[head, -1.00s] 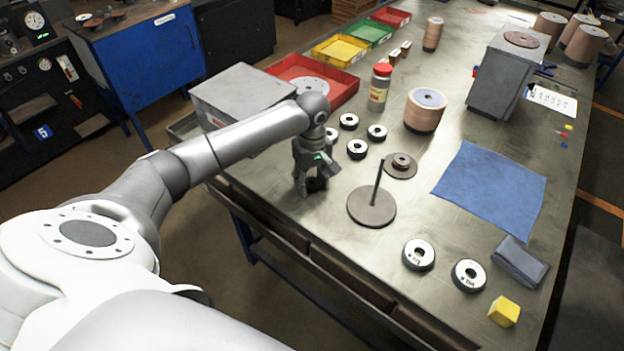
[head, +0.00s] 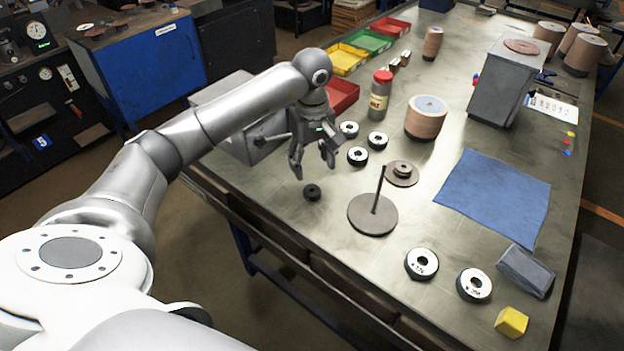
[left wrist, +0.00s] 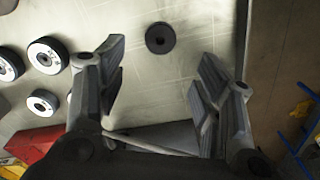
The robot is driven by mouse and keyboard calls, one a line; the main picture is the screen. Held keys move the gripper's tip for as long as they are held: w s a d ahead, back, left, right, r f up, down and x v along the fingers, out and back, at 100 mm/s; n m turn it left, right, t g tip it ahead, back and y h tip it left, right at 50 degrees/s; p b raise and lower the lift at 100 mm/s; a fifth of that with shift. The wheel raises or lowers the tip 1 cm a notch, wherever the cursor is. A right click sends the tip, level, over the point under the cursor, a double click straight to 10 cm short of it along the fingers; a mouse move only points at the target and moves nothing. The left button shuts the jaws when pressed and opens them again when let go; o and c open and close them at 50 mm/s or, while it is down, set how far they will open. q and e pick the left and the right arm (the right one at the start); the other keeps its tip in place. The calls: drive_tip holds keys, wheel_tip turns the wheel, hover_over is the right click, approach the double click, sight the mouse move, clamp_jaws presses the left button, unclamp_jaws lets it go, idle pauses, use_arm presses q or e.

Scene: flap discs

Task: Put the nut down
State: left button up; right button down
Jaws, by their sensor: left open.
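The nut (head: 312,192), a small dark ring, lies flat on the table near its left edge in the head view. It also shows in the left wrist view (left wrist: 160,38), ahead of the fingertips and between their lines. My left gripper (head: 313,172) is open and empty above the nut, apart from it; its two spread fingers also show in the left wrist view (left wrist: 158,75). My right gripper is not in view.
A round base with an upright rod (head: 373,213) stands right of the nut. Several flap discs (head: 357,156) lie behind it. A grey box (head: 240,135) and a red tray (head: 342,96) stand at the left. A blue cloth (head: 493,195) lies at the right.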

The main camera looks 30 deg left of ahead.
use_arm(q)
drive_tip(key=shift+r, duration=1.45)
